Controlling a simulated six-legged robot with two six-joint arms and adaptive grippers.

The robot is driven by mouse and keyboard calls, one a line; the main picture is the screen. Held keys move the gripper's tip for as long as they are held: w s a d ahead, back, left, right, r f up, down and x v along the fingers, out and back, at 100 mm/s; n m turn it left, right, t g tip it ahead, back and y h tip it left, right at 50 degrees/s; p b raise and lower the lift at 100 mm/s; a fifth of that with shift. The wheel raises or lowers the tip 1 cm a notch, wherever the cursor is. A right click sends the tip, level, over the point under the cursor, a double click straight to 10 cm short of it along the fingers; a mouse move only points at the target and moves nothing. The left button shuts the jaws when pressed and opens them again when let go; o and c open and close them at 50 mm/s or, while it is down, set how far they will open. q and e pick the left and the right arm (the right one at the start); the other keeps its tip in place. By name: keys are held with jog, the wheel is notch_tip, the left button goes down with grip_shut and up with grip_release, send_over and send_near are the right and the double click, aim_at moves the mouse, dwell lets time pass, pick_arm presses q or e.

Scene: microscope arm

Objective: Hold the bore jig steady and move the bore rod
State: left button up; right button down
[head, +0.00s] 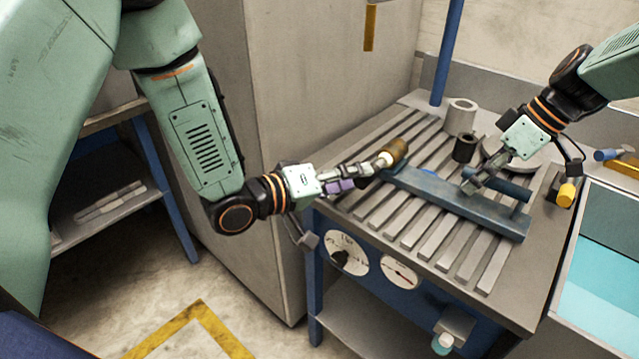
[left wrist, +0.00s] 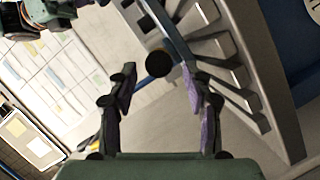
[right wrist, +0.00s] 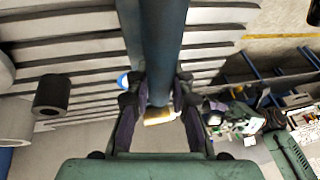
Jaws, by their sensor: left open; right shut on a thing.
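The bore jig (head: 445,200), a long dark blue bar, lies across the slatted table. A blue rod (head: 508,188), which looks like the bore rod, lies along its right part. My right gripper (head: 472,181) is shut on this rod; the right wrist view shows the rod (right wrist: 163,50) between the fingers (right wrist: 160,95). A brown cylinder with a pale end (head: 397,151) is at the jig's left end. My left gripper (head: 368,168) is open beside it. In the left wrist view, a dark round end lies beyond the open fingers (left wrist: 160,90), with nothing between them.
Behind the jig stand a grey hollow cylinder (head: 460,114), a dark hollow cylinder (head: 465,147) and a round grey plate (head: 515,155). A yellow-capped piece (head: 566,194) is at the right edge. Bare slats (head: 400,215) lie in front of the jig.

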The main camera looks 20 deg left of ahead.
pick_arm(q)
jog(key=v, duration=0.7)
jog(key=shift+s+a, duration=0.15)
jog(key=shift+s, duration=0.05)
jog(key=shift+r, duration=0.1)
jog(key=s+d+f+m+g+y, duration=0.1)
jog(key=s+d+f, duration=0.15)
jog(key=f, duration=0.25)
jog(key=s+d+f+m+g, duration=0.1)
jog(key=s+d+f, duration=0.1)
jog(key=d+f, duration=0.15)
notch_tip(320, 180, up, 6)
jog(key=w+a+m+t+y, duration=0.2)
jog(key=a+m+t+y, duration=0.15)
jog(key=t, duration=0.35)
jog(key=shift+h, duration=0.45)
jog(key=x, duration=1.2)
jog(key=shift+d, duration=0.35)
